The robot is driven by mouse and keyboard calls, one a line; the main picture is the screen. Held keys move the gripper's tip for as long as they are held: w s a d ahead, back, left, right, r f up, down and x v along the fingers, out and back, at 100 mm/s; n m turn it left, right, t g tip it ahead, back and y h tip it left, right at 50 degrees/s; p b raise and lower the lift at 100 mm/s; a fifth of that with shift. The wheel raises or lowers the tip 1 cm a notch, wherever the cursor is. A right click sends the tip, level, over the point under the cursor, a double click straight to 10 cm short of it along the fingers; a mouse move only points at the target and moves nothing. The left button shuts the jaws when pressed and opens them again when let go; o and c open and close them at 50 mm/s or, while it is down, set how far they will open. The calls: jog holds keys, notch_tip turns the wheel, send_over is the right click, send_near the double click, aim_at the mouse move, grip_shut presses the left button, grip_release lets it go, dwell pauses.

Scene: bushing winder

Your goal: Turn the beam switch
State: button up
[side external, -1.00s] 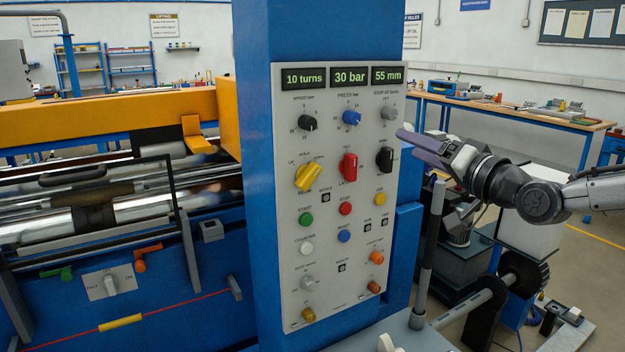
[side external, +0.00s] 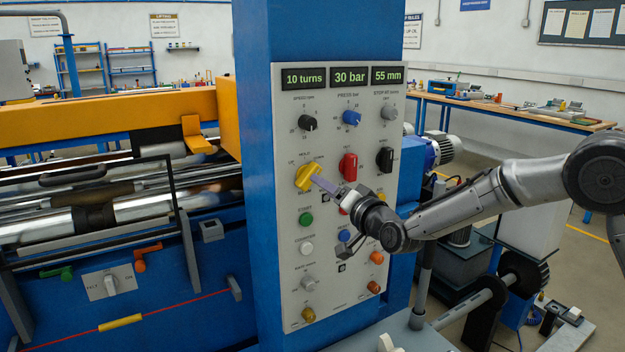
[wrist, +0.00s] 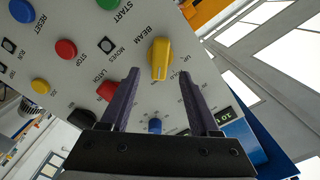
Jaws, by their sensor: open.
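The beam switch is a yellow knob (side external: 308,176) on the left of the grey control panel, with HOLD, UP and DOWN marks around it. In the wrist view the yellow knob (wrist: 160,60), labelled BEAM, lies beyond the fingertips, roughly between their lines. My gripper (side external: 325,184) is at the panel, its purple fingers pointing at the knob from the lower right. In the wrist view my gripper (wrist: 158,78) is open with nothing between its fingers. Whether a fingertip touches the knob cannot be told.
A red knob (side external: 348,167) and a black knob (side external: 385,159) stand to the right on the same panel (side external: 285,260). A green button (side external: 305,219) is below the yellow knob. Orange and chrome machinery (side external: 120,108) lies left of the panel column.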

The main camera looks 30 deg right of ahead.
aim_at(309, 176)
jog(key=w, duration=0.7)
jog(key=shift+s, duration=0.1)
grip_shut()
